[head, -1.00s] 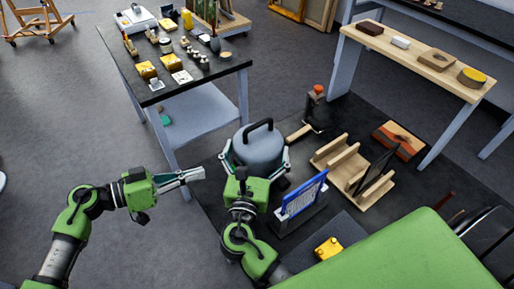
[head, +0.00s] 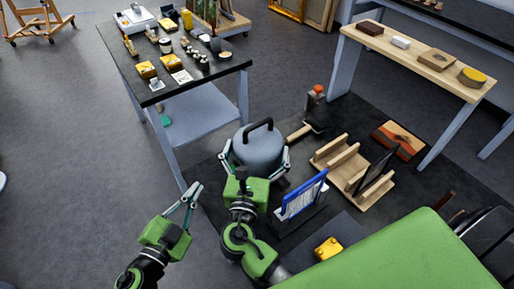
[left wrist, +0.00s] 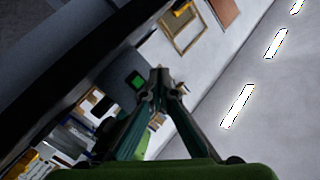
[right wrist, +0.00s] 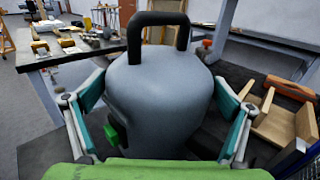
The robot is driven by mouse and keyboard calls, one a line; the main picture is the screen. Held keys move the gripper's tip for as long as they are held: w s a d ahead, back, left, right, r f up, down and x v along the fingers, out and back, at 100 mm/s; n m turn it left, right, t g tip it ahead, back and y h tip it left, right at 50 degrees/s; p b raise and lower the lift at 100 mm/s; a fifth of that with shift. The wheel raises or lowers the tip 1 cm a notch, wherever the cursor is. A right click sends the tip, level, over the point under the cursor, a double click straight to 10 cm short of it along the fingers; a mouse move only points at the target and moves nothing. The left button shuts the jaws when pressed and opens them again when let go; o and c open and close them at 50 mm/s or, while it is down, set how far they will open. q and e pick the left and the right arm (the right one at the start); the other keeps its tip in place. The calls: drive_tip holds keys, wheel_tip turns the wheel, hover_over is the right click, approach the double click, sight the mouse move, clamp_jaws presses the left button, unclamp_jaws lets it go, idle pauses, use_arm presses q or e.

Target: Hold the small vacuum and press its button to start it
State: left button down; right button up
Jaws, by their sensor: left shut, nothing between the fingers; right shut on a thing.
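The small vacuum (head: 259,150) is a grey rounded canister with a black loop handle on top. In the head view it is upright at the right end of the dark bench's side, above the dark mat. My right gripper (head: 256,160) is shut around its body, one finger on each side. The right wrist view shows the vacuum (right wrist: 160,100) filling the middle, with a green button (right wrist: 112,134) low on its left side. My left gripper (head: 192,194) is shut and empty, to the left of the vacuum and apart from it. Its closed fingertips (left wrist: 160,82) show in the left wrist view.
A dark-topped table (head: 175,65) with several small items stands behind and left. A wooden rack (head: 345,165), a blue-framed document holder (head: 304,195) and a yellow object (head: 328,248) lie right of the vacuum. A wooden-topped bench (head: 420,60) is at the back right.

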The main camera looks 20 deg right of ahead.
use_arm(q)
drive_tip(key=shift+w+d, duration=0.3)
drive_tip(key=shift+d, duration=1.1)
drive_tip(key=shift+w+d, duration=0.25)
drive_tip(key=shift+d, duration=1.2)
drive_tip(key=shift+w+d, duration=0.3)
drive_tip(key=shift+d, duration=1.1)
drive_tip(key=shift+w+d, duration=0.1)
drive_tip(key=shift+d, duration=0.5)
drive_tip(key=shift+a, duration=0.6)
drive_tip(key=shift+s+a, duration=0.25)
drive_tip(key=shift+a, duration=0.7)
drive_tip(key=shift+s+a, duration=0.2)
drive_tip(key=shift+a, duration=0.8)
drive_tip(key=shift+s+a, duration=0.25)
drive_tip(key=shift+a, duration=0.7)
